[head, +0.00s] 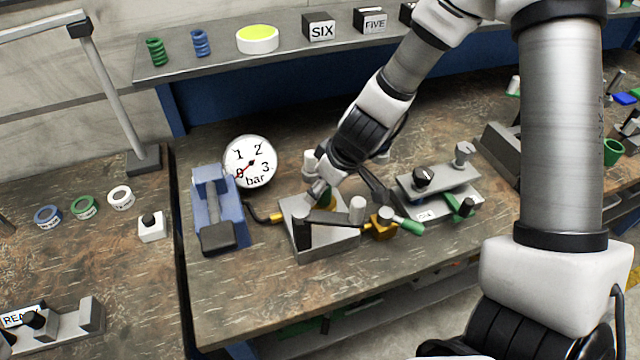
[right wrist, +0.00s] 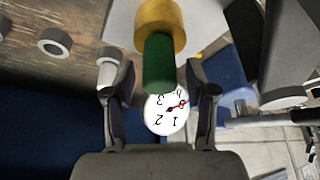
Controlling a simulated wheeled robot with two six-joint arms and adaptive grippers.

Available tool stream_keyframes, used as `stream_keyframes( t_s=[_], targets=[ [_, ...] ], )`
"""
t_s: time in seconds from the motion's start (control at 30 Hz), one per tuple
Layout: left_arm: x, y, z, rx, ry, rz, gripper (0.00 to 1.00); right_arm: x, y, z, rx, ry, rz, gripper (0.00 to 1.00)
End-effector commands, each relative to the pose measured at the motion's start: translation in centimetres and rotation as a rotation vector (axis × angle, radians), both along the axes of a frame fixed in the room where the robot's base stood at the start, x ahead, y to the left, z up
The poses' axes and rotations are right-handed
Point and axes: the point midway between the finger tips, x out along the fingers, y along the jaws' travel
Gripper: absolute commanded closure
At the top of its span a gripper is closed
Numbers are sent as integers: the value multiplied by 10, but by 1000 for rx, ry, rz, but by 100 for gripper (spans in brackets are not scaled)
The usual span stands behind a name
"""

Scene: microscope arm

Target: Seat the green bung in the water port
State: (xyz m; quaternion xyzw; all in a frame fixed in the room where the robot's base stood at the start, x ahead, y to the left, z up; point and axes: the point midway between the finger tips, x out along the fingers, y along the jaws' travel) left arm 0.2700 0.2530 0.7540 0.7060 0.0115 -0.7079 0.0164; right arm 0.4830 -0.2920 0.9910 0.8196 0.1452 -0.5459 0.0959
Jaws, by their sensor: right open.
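In the right wrist view the bung (right wrist: 159,64) sticks out from the brass ring (right wrist: 160,25) towards me. I cannot tell how deep it sits. My right gripper (right wrist: 160,80) is open, with one finger on each side of the bung and gaps between. In the head view it is over the block and partly hidden by its own wrist. My left gripper is not in view.
A pressure gauge (head: 250,161) and a blue clamp (head: 215,205) stand left of the block. A fixture with black knobs (head: 438,190) stands to the right. A shelf (head: 210,70) runs along the back. The table front is clear.

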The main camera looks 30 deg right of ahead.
Motion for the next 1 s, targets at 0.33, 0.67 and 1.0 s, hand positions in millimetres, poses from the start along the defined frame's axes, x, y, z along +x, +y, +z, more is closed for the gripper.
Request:
stream_keyframes(
  t_s=[0.33, 0.67, 1.0],
  targets=[
    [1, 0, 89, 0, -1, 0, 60, -28, -10, 85, 3, 0, -1, 44],
    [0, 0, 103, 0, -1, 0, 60, -38, -14, 98, 0, 1, 0, 44],
    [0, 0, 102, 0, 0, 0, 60, -38, -14, 97, 0, 0, 1, 44]
  ],
)
